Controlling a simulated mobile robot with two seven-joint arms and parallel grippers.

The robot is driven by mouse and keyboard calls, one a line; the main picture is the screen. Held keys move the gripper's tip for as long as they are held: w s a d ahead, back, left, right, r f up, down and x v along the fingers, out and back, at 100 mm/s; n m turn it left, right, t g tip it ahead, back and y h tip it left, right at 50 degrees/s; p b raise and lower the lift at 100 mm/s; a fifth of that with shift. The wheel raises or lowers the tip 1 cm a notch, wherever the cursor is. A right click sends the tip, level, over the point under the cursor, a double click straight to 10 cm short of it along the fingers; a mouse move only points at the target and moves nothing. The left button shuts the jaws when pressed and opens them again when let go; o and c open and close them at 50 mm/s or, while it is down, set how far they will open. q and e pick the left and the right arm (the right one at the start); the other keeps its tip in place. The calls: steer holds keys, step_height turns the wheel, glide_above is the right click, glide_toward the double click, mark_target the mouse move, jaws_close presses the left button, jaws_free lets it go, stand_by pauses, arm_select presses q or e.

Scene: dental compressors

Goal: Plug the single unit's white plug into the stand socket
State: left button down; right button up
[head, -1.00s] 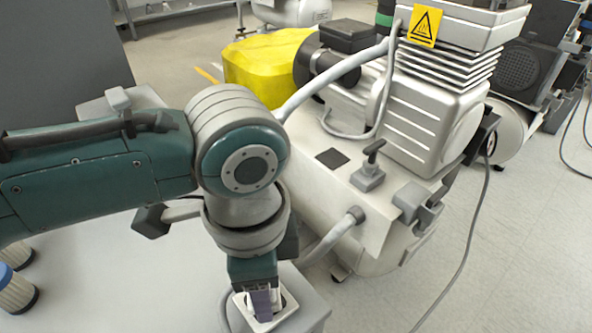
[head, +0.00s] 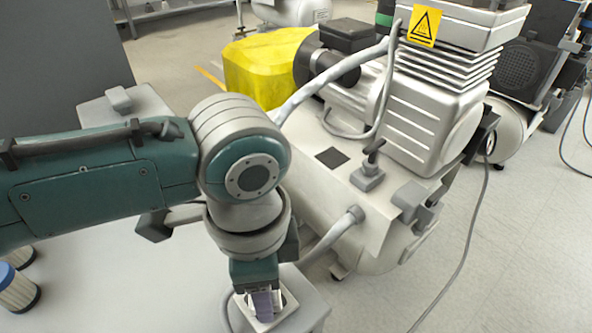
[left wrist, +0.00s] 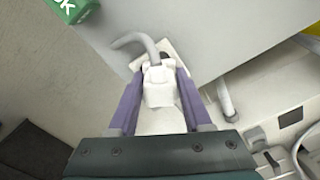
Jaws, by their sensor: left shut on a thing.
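My left gripper (head: 264,304) reaches down over a white square socket plate (head: 284,314) on the grey stand (head: 313,318). In the left wrist view its two purple fingers (left wrist: 160,100) are shut on the white plug (left wrist: 158,86). A grey cable (left wrist: 132,40) bends from the plug's far end. Part of the white socket plate (left wrist: 178,52) shows just beyond the plug. In the head view the gripper hides the plug and the socket's middle, so I cannot tell whether the plug is seated. My right gripper is not in view.
A silver-white compressor (head: 430,110) with a yellow warning label stands right of the stand, close to my left arm. A yellow object (head: 262,68) lies behind. Open floor (head: 530,250) lies at right.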

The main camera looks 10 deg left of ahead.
arm_select(q)
steer(key=shift+f, duration=0.25)
jaws_free()
stand_by(0.7)
steer(key=shift+r, duration=0.1)
step_height(320, 180, up, 7)
steer(key=p, duration=0.8)
stand_by(0.3)
